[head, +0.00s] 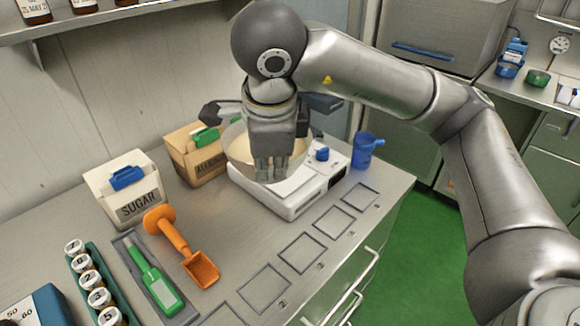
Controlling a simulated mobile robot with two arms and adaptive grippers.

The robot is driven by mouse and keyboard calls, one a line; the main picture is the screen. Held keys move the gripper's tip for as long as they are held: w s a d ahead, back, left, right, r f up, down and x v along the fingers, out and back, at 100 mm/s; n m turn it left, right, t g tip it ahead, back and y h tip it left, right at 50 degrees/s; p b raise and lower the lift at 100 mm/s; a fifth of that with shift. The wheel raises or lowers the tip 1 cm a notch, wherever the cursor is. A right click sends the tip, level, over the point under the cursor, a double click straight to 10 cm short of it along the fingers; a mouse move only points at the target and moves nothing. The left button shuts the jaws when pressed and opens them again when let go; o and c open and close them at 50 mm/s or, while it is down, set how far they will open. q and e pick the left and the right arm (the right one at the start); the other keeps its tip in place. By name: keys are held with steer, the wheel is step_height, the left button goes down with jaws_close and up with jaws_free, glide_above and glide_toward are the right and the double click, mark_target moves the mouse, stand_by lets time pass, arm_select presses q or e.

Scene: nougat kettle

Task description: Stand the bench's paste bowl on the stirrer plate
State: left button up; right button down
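The paste bowl (236,143) is pale, with a cream-coloured filling, and sits at the bench's back in the head view. My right gripper (271,170) is at the bowl, fingers pointing down and covering much of it. I cannot tell whether its fingers close on the bowl's rim. A white flat device with a blue knob, seemingly the stirrer plate (291,201), lies directly below. The bowl appears over its left part; contact with its top is hidden. My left gripper is not in view.
A sugar box (138,208) and another cardboard box (184,160) stand left of the bowl. A blue jug (366,151) stands right of the white device. An orange scoop (201,269), green-handled tool (153,277) and rack of capped vials (97,297) lie in front. Outlined squares (302,253) are empty.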

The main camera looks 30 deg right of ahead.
steer(key=shift+w+d+r, duration=0.1)
steer(key=shift+w, duration=0.05)
steer(key=w+d+f, duration=0.1)
steer(key=w, duration=0.1)
steer(key=w+d+f+p, duration=0.1)
steer(key=w+d, duration=0.1)
steer(key=w+d+f+p, duration=0.1)
steer(key=w, duration=0.2)
steer(key=shift+d+f, duration=0.15)
steer(key=shift+d, duration=0.15)
steer(key=w+d+f+p, duration=0.1)
steer(key=f, duration=0.1)
steer(key=w+d+f+p, duration=0.1)
steer(key=w+f, duration=0.1)
steer(key=f, duration=0.1)
steer(key=w+d+f+p, duration=0.1)
steer(key=f+p, duration=0.1)
steer(key=f, duration=0.1)
steer(key=shift+w+f, duration=0.25)
steer(key=shift+f, duration=0.5)
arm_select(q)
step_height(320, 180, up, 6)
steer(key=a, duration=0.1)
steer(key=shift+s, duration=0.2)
arm_select(e)
steer(key=shift+a, duration=0.1)
